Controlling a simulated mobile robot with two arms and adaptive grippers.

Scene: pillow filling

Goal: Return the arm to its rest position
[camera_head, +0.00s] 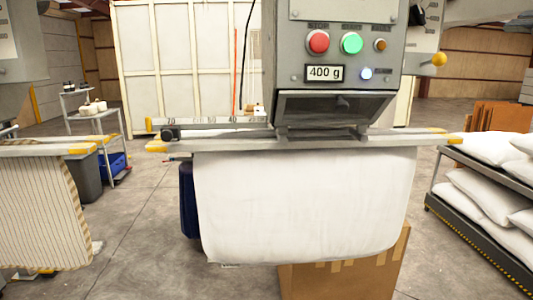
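Neither of my grippers shows in the head view, and I see no part of my arms that I can be sure of. A grey filling machine (420,60) stands straight ahead, with a red button (318,42), a green button (352,43) and a display (324,73) reading 400 g. A white pillow cover (300,200) hangs below the machine's metal bar (400,141), its front spread flat. Whether the cover holds filling, I cannot tell.
A striped cover (40,210) hangs at another station at left. A cardboard box (340,280) stands below the white cover. White pillows (490,195) lie on a rack (470,232) at right. A cart (95,115) stands at back left. Floor is open at centre left.

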